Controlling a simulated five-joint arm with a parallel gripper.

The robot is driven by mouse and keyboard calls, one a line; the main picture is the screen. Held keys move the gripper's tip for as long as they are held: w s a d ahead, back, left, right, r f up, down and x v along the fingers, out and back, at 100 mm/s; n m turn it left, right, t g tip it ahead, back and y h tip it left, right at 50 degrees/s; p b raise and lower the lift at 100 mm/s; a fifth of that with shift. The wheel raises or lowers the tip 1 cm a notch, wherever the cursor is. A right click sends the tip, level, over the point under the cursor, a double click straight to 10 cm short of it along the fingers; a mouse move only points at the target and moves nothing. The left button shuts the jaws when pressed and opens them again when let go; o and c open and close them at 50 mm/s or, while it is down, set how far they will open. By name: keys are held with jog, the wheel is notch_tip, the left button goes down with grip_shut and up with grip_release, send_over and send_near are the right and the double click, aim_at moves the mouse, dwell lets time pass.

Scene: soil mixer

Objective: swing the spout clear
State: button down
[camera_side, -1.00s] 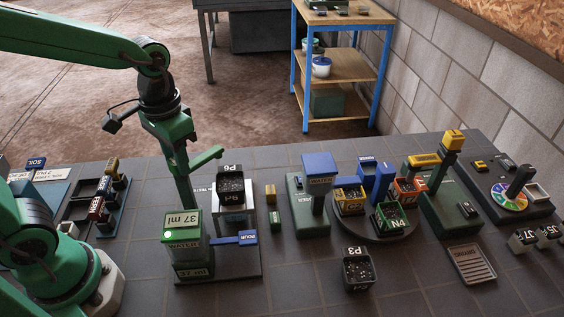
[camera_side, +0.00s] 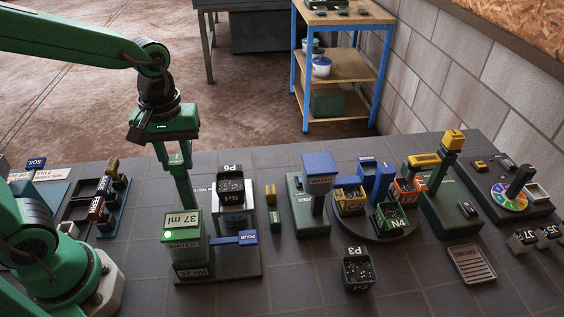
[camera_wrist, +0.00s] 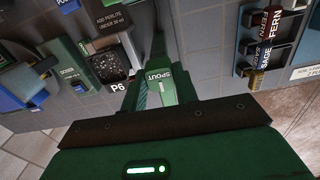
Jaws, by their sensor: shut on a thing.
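The green spout (camera_wrist: 158,78), labelled SPOUT, shows in the wrist view between the fingers of my gripper (camera_wrist: 161,97). In the side view my gripper (camera_side: 177,158) is shut on the spout at the top of the green post (camera_side: 184,192). Its body hides most of the spout there, and the spout's exact heading is hard to tell. The pot P6 (camera_side: 230,187), filled with dark speckled mix, sits on its stand to the right of the post. In the wrist view P6 (camera_wrist: 112,66) is left of the spout, with nothing over its top.
The green WATER box (camera_side: 181,235) with a display stands in front of the post. A blue POUR lever (camera_side: 247,238) is to its right. The pot P3 (camera_side: 357,270) and a round turntable (camera_side: 376,230) stand farther right. A jar rack (camera_side: 100,205) is at left.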

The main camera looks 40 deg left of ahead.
jog(key=shift+r+n, duration=0.1)
jog(key=shift+n, duration=0.2)
jog(key=c, duration=1.1)
grip_release()
jog(key=shift+r, duration=3.85)
jog(key=s+a+m+t, duration=0.1)
jog(key=m+t, duration=0.1)
jog(key=m, duration=0.1)
jog(key=s+a+m+t, duration=0.1)
jog(key=s+a+m, duration=0.1)
jog(key=m, duration=0.1)
jog(key=s+a+f+m+t, duration=0.1)
jog(key=m+t, duration=0.1)
jog(key=m, duration=0.1)
jog(key=shift+s+a+t, duration=0.3)
jog(key=shift+s, duration=0.1)
